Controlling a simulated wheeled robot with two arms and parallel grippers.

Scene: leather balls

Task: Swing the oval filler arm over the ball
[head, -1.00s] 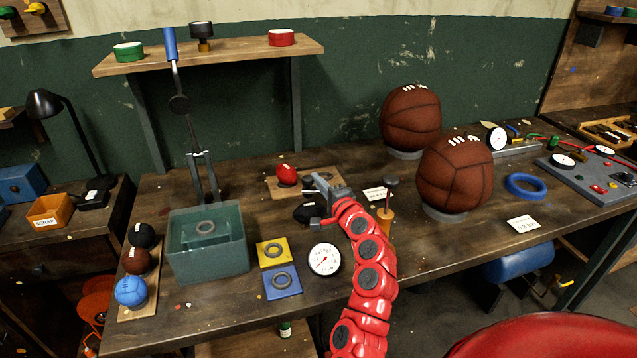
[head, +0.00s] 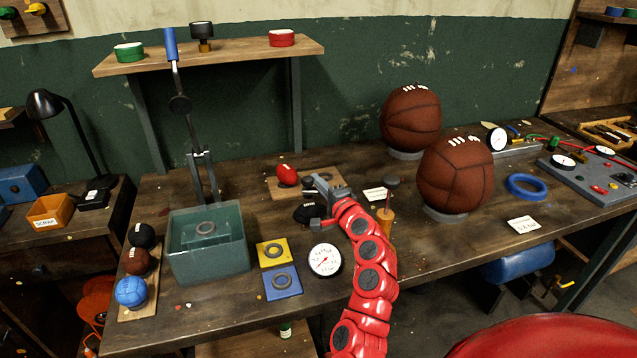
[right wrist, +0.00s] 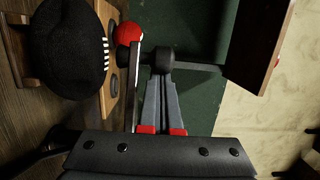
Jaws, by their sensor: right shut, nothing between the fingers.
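A black oval ball (head: 306,213) with white laces lies on the bench beside my right gripper; it also shows large in the right wrist view (right wrist: 70,45). My right gripper (head: 321,181) is shut and empty, low over the bench. In the right wrist view its fingertips (right wrist: 160,78) are close to a dark upright part with a collar (right wrist: 160,58), perhaps the filler arm's handle. A thin grey bar (right wrist: 134,85) runs beside the fingers and may be the filler arm. Contact cannot be told. The arm is largely hidden in the head view. My left gripper is out of view.
A red ball (head: 287,174) sits on a wooden board behind the gripper. Two large brown balls (head: 455,175) stand to the right, an orange-handled tool (head: 385,222) nearer. A dial gauge (head: 325,260) and a glass tank (head: 208,255) are in front and left.

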